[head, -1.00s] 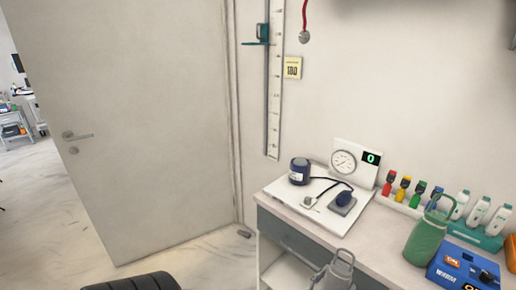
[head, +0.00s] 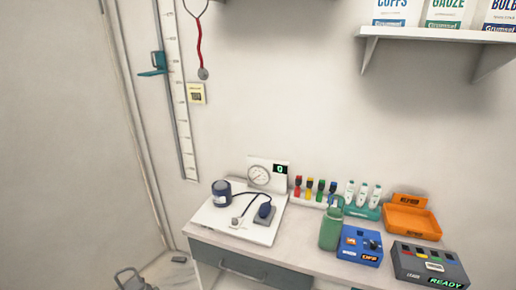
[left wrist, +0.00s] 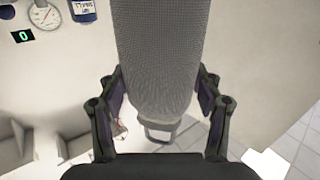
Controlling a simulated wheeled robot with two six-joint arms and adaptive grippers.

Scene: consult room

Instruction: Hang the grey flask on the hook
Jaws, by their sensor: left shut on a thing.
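The grey flask (left wrist: 158,60) fills the middle of the left wrist view, with a mesh-like grey body and a loop handle (left wrist: 160,133) at its end. My left gripper (left wrist: 157,90) is shut on the flask's body, one finger on each side. In the head view the top of a grey looped thing, apparently the flask (head: 133,281), shows at the bottom left edge, in front of the desk; the rest is cut off. My left gripper cannot be made out there. My right gripper is not in view. I cannot make out a free hook.
A stethoscope (head: 201,50) hangs on the wall. A shelf (head: 440,35) is upper right.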

